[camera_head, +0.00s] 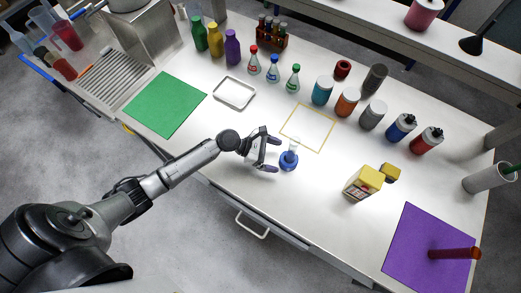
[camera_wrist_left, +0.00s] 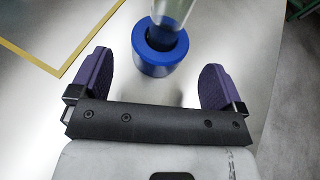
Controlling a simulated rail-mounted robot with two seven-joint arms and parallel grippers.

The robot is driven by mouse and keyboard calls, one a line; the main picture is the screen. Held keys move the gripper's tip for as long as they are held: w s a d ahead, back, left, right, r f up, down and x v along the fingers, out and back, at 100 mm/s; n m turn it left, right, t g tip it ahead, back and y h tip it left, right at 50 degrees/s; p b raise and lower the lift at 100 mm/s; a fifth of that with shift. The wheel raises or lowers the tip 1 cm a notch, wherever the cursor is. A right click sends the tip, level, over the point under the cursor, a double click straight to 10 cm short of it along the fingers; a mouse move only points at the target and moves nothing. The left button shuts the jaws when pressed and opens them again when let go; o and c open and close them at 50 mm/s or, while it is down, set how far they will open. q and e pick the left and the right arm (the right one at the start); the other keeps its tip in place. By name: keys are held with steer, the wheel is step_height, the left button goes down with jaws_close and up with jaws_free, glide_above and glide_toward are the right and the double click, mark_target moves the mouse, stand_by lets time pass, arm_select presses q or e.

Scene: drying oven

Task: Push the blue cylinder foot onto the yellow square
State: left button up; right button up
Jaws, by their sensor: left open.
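The blue cylinder foot (camera_head: 288,162) carries a clear glass cylinder (camera_head: 293,146) and stands upright on the white table near its front edge. The yellow square (camera_head: 307,127) is an outline on the table, behind and to the right of the foot; the foot is outside it. My left gripper (camera_head: 272,154) is open, just left of the foot. In the left wrist view the foot (camera_wrist_left: 160,47) is ahead of and between the two purple fingers (camera_wrist_left: 160,84), with a gap to them. A corner of the yellow outline (camera_wrist_left: 50,72) shows at upper left. My right gripper is not in view.
A silver tray (camera_head: 234,93) and a green mat (camera_head: 166,104) lie to the left. Small flasks (camera_head: 273,70) and several jars (camera_head: 347,102) stand behind the square. A yellow box (camera_head: 363,182) stands to the right, near a purple mat (camera_head: 425,245). The outlined area is clear.

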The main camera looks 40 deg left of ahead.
mark_target(286, 159)
arm_select(q)
steer(key=shift+b+x, duration=0.3)
steer(key=shift+x, duration=2.15)
steer(key=shift+c, duration=0.4)
steer(key=c, duration=0.9)
